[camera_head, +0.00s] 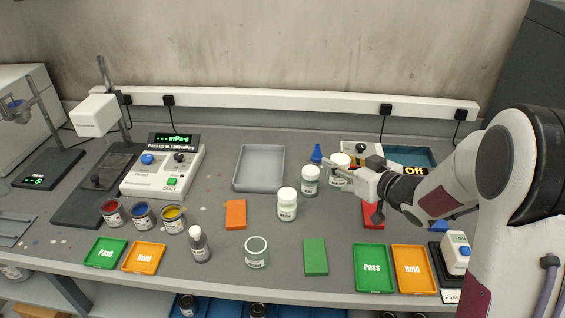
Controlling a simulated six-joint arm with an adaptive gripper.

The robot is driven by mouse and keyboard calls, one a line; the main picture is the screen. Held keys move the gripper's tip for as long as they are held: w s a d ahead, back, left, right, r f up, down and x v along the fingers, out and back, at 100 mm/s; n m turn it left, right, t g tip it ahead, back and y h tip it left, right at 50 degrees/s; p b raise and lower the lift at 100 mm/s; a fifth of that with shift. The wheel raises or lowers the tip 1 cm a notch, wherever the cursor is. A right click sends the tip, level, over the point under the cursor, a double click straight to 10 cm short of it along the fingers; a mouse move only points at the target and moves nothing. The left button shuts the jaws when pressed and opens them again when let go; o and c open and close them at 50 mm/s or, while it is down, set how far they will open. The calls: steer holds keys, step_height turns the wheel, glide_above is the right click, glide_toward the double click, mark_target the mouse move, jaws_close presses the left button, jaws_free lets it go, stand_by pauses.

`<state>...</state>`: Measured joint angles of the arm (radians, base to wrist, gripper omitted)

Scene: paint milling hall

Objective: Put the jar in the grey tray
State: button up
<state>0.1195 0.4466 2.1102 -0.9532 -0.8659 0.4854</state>
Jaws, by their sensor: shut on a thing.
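The grey tray (240,183) lies empty at the back middle of the bench, left of the jars. My gripper (334,178) reaches in from the right and is shut on a white-lidded jar (340,160); its fingers hide part of the jar's body. Whether this jar touches the bench is hard to tell. A second white-lidded jar (310,182) stands upright just left of my fingertips. A third one (287,205) stands nearer the front, between the tray and my gripper.
A blue cone-shaped thing (317,153) stands behind the second jar. An orange block (236,214) lies in front of the tray, a green block (315,257) farther right. Paint cans (142,215) and a viscosity meter (165,168) stand left. Green and orange trays (373,268) line the front edge.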

steer(key=w+a, duration=0.7)
steer(key=a, duration=0.5)
glide_above(249, 182)
steer(key=shift+a+r+n+g+y, duration=0.1)
steer(key=shift+r+n+g+y, duration=0.2)
steer(key=shift+r, duration=0.05)
step_height(249, 182, down, 6)
steer(key=shift+f, duration=0.15)
steer(key=shift+f, duration=1.85)
